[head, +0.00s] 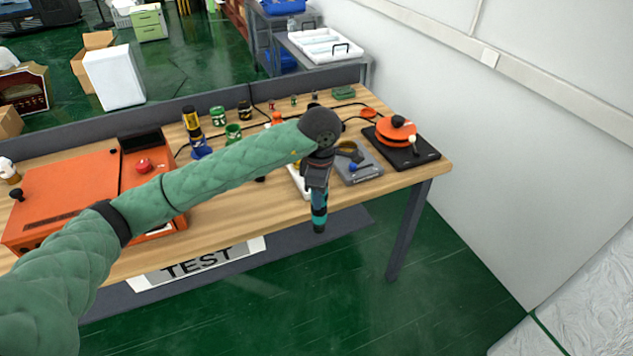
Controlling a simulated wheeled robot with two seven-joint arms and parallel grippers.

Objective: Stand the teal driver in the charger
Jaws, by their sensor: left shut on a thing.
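My left arm in its green quilted sleeve reaches in from the left. My left gripper (318,181) points down and is shut on the teal driver (319,211). The driver is teal and black and hangs about upright, its lower end seen against the floor past the table's front edge. A yellow and black tool (191,123) stands upright at a blue base (201,152) at the back of the table. I cannot tell for sure whether this base is the charger. My right gripper is not in view.
The wooden table (240,198) holds an orange case (70,208) at left, several green cups at the back, a grey device (360,174) right of my gripper, and an orange round item (396,132) on a black plate (421,155). A white wall stands at right.

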